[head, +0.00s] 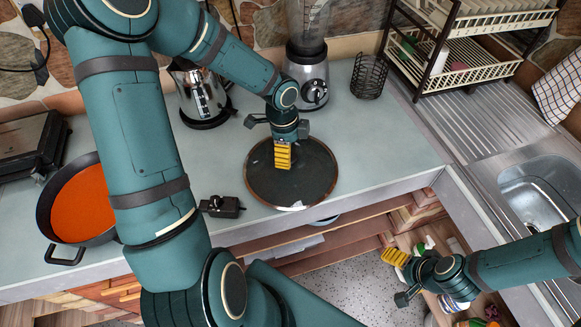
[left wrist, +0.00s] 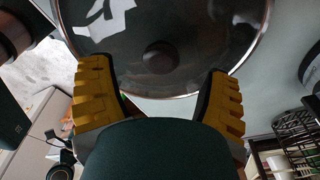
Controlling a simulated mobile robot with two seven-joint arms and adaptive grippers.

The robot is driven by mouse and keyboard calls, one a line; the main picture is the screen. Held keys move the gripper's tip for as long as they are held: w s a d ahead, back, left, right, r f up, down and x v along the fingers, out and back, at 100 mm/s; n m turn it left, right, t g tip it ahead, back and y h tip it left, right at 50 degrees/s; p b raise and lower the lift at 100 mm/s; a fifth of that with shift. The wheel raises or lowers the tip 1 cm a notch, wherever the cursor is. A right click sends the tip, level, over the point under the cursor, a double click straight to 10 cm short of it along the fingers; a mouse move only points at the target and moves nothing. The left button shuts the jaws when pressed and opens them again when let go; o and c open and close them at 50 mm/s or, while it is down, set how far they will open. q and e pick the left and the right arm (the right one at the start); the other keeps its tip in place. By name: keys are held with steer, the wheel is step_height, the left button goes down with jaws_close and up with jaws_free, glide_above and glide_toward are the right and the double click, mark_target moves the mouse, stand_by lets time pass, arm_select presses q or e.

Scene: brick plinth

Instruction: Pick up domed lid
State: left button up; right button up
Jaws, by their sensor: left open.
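The domed lid (head: 265,184) is round, dark and glassy with a thin rim. It lies on the grey counter near its front edge in the head view. In the left wrist view the lid (left wrist: 205,30) fills the top middle, with a dark round knob at its centre. My left gripper (head: 283,162) is over the lid, pointing down. In the left wrist view its yellow fingers (left wrist: 160,78) are spread wide with nothing between them, and the knob shows beyond the gap. My right gripper (head: 394,257) hangs beyond the counter's front edge at the lower right; its opening is unclear.
A pan of orange food (head: 85,205) stands at the left. A small black object (head: 221,207) lies left of the lid. A steel kettle (head: 201,97), a blender (head: 307,72) and a wire basket (head: 369,77) stand behind. A dish rack (head: 470,62) and sink (head: 540,190) are right.

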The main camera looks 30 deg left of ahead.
arm_select(q)
step_height(320, 180, down, 4)
steer(key=shift+d+r+b, duration=0.1)
steer(key=shift+d+b, duration=0.05)
steer(key=shift+b, duration=0.2)
steer(key=c, duration=1.3)
steer(key=shift+w, duration=0.1)
jaws_close()
steer(key=shift+r, duration=0.2)
